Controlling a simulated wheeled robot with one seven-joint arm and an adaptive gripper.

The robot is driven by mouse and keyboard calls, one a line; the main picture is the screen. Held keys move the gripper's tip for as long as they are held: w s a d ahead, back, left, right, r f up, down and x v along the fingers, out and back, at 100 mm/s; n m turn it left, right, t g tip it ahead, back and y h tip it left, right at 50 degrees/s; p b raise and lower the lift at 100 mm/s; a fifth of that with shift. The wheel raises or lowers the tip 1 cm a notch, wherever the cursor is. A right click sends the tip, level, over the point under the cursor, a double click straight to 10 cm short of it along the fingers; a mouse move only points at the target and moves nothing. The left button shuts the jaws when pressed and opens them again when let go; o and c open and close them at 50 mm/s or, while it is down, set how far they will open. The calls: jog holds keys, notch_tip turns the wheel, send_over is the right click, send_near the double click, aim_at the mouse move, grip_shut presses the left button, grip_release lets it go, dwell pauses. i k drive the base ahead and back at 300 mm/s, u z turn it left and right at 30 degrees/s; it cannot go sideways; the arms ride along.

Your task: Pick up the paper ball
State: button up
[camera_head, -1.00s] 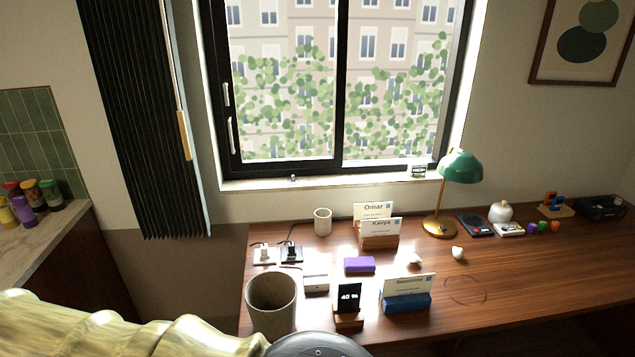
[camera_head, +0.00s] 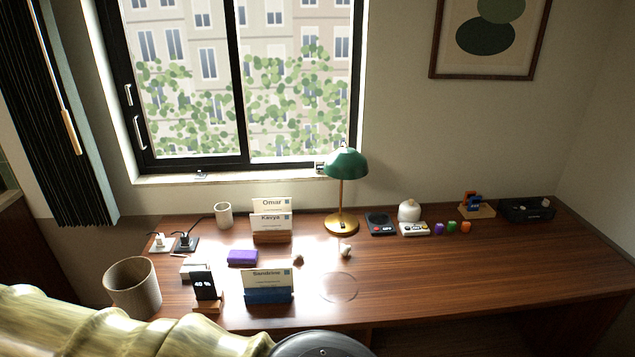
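One whitish lump (camera_head: 345,250) is just below the lamp's base. My arm shows along the bottom left and bottom middle edge, but my gripper's fingers are not in view. Nothing of mine touches either lump.
A green lamp (camera_head: 341,190) stands behind the lumps. Name cards stand in a blue holder (camera_head: 268,296) and a wooden holder (camera_head: 271,237). A purple block (camera_head: 242,257), phone stand (camera_head: 206,288) and bin (camera_head: 133,290) are left. The desk's front right is clear.

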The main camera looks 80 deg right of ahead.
aim_at(296, 253)
jog(key=u, duration=0.05)
jog(key=k, duration=0.1)
jog(key=z, duration=1)
